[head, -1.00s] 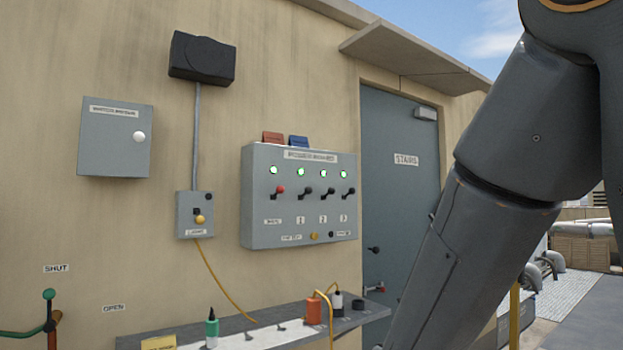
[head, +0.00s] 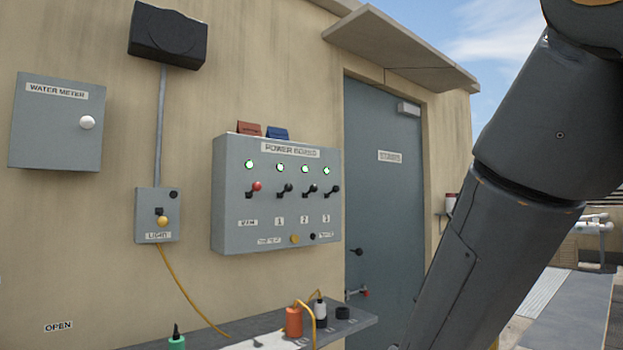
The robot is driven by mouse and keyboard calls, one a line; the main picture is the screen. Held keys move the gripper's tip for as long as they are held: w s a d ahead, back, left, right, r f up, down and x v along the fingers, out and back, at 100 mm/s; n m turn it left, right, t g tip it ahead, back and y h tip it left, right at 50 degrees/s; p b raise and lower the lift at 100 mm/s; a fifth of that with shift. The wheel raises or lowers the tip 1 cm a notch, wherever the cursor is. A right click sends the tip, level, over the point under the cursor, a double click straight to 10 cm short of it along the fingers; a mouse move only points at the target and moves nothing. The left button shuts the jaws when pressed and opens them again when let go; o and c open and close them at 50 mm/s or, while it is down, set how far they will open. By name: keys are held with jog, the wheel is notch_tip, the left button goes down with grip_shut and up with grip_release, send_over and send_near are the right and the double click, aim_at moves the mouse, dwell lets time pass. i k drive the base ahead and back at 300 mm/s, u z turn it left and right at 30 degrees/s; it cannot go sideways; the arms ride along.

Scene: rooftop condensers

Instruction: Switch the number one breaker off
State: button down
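The grey power board (head: 226,225) hangs on the beige wall at the picture's middle. Its number one breaker (head: 284,190) is a black-knobbed lever above the label "1", second from the left. A red-knobbed lever (head: 255,187) sits to its left, and the number two (head: 308,190) and number three (head: 333,190) levers sit to its right. The green lamp (head: 280,168) above number one is lit, as are the other lamps in the row. My arm crosses the right side of the view; my gripper is below the frame and cannot be seen.
A shelf (head: 262,337) below the board holds an orange bottle (head: 293,321) and other small items. A light switch box (head: 157,215) and a water meter cabinet (head: 57,122) are to the left. A grey door (head: 385,215) is to the right.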

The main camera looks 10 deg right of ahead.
aim_at(289, 188)
jog(key=z, duration=0.15)
jog(key=i, duration=0.9)
jog(key=u, duration=0.05)
